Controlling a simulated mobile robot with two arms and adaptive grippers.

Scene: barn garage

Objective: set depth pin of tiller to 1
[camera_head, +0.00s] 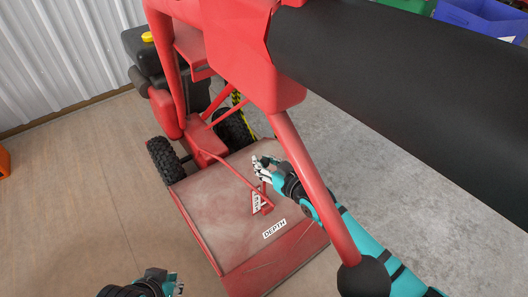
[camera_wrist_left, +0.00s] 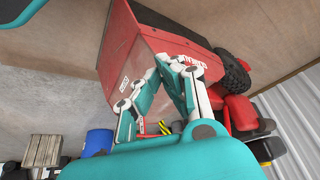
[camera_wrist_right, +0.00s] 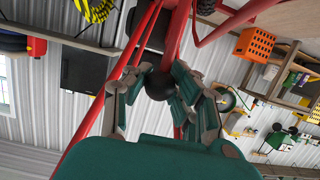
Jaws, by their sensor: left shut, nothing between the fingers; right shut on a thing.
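The red tiller (camera_head: 222,65) stands with its dusty deck (camera_head: 215,205) facing me. A white DEPTH label (camera_head: 274,229) is on the deck, beside a small scale plate (camera_head: 258,203) whose numbers I cannot read. The short red depth pin (camera_head: 265,189) stands by this plate. My right gripper (camera_head: 263,166) is shut at its top; the fingers hide the contact. In the right wrist view, a black ball (camera_wrist_right: 158,84) and red bars show between my right gripper's fingers (camera_wrist_right: 172,92). My left gripper (camera_head: 174,284) is shut and empty, apart from the deck; it also shows in the left wrist view (camera_wrist_left: 180,64).
A red tiller handle bar (camera_head: 318,190) with a black ball end (camera_head: 363,279) passes close to my right arm. Black wheels (camera_head: 165,160) stand beside the deck. A corrugated wall (camera_head: 65,50) is behind at left.

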